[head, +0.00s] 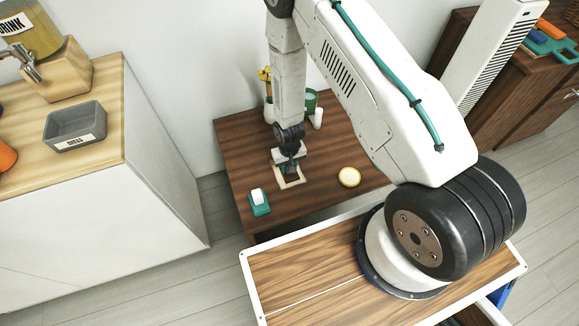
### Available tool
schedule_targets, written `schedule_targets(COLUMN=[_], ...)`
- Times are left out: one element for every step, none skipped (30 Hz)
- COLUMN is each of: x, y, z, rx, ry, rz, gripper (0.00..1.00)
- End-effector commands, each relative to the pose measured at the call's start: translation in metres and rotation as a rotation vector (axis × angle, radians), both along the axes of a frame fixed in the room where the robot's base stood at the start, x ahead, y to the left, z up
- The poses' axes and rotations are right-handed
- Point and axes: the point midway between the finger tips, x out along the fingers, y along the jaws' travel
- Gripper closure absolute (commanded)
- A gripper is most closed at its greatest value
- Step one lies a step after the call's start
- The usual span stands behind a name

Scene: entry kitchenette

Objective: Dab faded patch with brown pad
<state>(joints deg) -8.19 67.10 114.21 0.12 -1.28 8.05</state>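My gripper (290,164) points down at the small dark wood table (320,150), right over a small cream-edged square (291,184) with a dark brown middle. The brown part may be the brown pad, but the gripper covers much of it. I cannot tell whether the fingers touch it or hold anything. I cannot make out a faded patch for certain. A round pale yellow disc (349,177) lies on the table to the right of the gripper. A teal holder (260,210) with a white block (257,196) sits at the table's front left.
A green container (311,100), a white cylinder (317,118) and a pot with yellow items (266,78) stand at the table's back. A counter at left holds a grey tray (76,127) and a drink dispenser (48,62). The table's front right is bare.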

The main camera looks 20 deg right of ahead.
Motion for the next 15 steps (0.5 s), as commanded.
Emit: schedule_targets(x=[0.0032,0.0049,0.0069,0.0081,0.009,0.01,0.0104,0.0107,0.0109,0.011,0.0111,0.0112,0.0114,0.0114,0.0114], y=[0.0,0.0001,0.0001,0.0001,0.0001,0.0,0.0,0.0,0.0,0.0,0.0,0.0,0.0,0.0001,0.0001], z=[-0.0003,-0.0005,-0.0007,-0.0009,-0.001,-0.0012,-0.0012,-0.0013,-0.0013,-0.0014,-0.0014,-0.0014,-0.0014,-0.0015,-0.0015], rx=[0.0,0.0,0.0,0.0,0.0,0.0,0.0,0.0,0.0,0.0,0.0,0.0,0.0,0.0,0.001], ry=[-0.001,-0.002,-0.002,-0.002,-0.002,-0.002,-0.002,-0.002,-0.002,-0.002,-0.002,-0.003,-0.003,-0.003,-0.004], rz=[0.0,-0.001,-0.001,-0.001,-0.001,-0.001,-0.001,-0.001,-0.001,-0.001,-0.001,-0.001,-0.001,-0.001,-0.001], gripper=[0.98,0.98,0.98,0.98,0.98,0.98,0.98,0.98,0.98,0.98,0.98,0.98,0.98,0.98,0.98])
